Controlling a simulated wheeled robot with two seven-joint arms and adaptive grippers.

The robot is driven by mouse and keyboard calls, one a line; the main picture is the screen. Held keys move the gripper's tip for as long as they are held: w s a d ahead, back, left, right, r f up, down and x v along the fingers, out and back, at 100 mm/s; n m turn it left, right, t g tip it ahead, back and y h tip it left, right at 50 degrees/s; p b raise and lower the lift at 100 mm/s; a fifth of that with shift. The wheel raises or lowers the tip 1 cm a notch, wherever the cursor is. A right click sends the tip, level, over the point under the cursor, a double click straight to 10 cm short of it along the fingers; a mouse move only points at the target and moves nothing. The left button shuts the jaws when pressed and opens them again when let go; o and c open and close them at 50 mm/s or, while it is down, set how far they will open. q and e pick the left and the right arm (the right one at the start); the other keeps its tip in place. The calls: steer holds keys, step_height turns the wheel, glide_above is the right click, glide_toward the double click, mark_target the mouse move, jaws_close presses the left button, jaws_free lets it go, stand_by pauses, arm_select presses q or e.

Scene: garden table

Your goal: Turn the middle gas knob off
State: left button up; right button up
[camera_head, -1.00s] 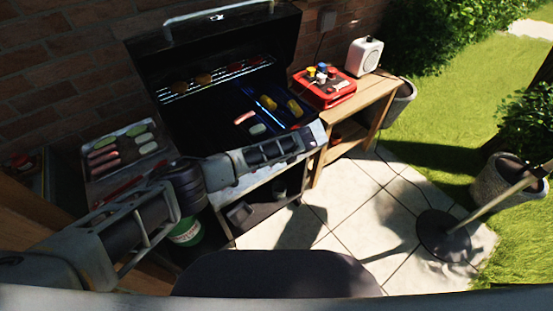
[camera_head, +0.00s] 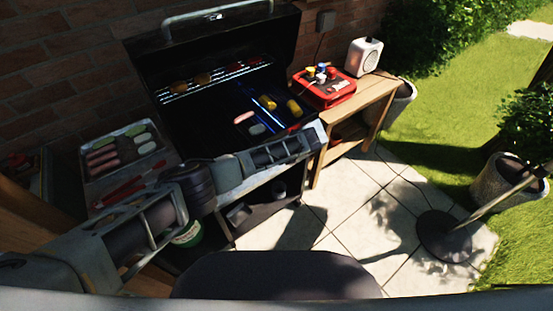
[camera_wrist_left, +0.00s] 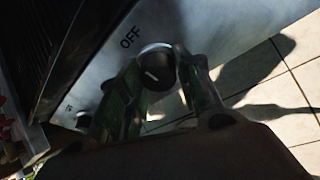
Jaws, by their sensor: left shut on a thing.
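The grill's pale front panel (camera_wrist_left: 215,22) shows close up in the left wrist view. A dark round gas knob (camera_wrist_left: 153,72) with a short white mark sits on it, below the printed word OFF (camera_wrist_left: 130,37). My left gripper (camera_wrist_left: 160,78) is shut on this knob, one finger on each side. The mark's exact direction is hard to read. Another knob-like part (camera_wrist_left: 83,120) shows at the lower left. In the head view my left gripper (camera_head: 312,140) is at the right part of the grill's front; the knobs are hidden there. My right gripper is not in view.
The open grill (camera_head: 190,115) holds food on its grates. A food tray (camera_head: 120,155) lies on its left. On the right, a wooden side table (camera_head: 372,95) bears a red tray (camera_head: 325,97) and a white box (camera_head: 364,56). Paving (camera_head: 345,215) in front is mostly clear.

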arm_select(q)
steer(key=o, duration=1)
steer(key=shift+f, duration=0.1)
steer(key=shift+v, duration=6.05)
